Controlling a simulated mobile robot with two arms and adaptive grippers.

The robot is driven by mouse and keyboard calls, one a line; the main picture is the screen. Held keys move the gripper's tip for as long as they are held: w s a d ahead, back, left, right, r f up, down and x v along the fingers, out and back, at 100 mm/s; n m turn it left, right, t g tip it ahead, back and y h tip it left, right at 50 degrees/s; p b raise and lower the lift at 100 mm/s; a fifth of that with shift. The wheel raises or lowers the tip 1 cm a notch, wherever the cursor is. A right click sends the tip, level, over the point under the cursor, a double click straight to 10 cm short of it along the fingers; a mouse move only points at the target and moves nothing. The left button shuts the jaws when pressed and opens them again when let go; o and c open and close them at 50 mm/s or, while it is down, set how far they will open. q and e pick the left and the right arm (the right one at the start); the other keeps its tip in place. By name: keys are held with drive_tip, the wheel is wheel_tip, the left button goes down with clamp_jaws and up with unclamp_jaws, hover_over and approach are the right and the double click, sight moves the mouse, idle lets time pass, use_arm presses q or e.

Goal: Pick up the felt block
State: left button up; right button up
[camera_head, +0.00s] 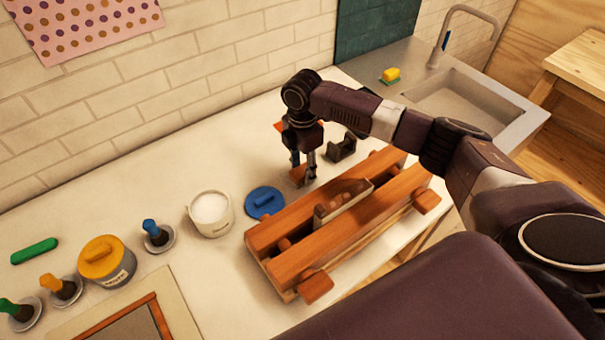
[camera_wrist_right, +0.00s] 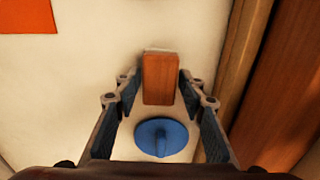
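The felt block, an orange-brown wooden block with a pale strip at its far end, shows in the wrist view (camera_wrist_right: 161,80) and, small and partly hidden, in the head view (camera_head: 298,175). My right gripper (camera_head: 303,172) points down at it beside the wooden vise. In the wrist view the right gripper's fingertips (camera_wrist_right: 160,82) stand apart, one on each side of the block. A narrow gap shows at the left finger; contact on the right is hard to tell. My left gripper is not in view.
The wooden vise (camera_head: 292,248) lies close on the right. A blue lid (camera_head: 265,202) lies near the block, beside a white jar (camera_head: 210,212). A dark holder (camera_head: 341,148) stands behind the vise. A yellow-lidded jar (camera_head: 106,262) stands farther left.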

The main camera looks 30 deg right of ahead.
drive_tip(key=c, duration=0.8)
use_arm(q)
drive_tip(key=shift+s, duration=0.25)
use_arm(e)
drive_tip(key=shift+r, duration=0.1)
wheel_tip(320, 180, up, 15)
drive_tip(key=b, duration=0.4)
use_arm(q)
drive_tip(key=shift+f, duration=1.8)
use_arm(e)
wheel_tip(320, 180, up, 5)
hover_over(302, 170)
drive_tip(key=shift+s, duration=0.1)
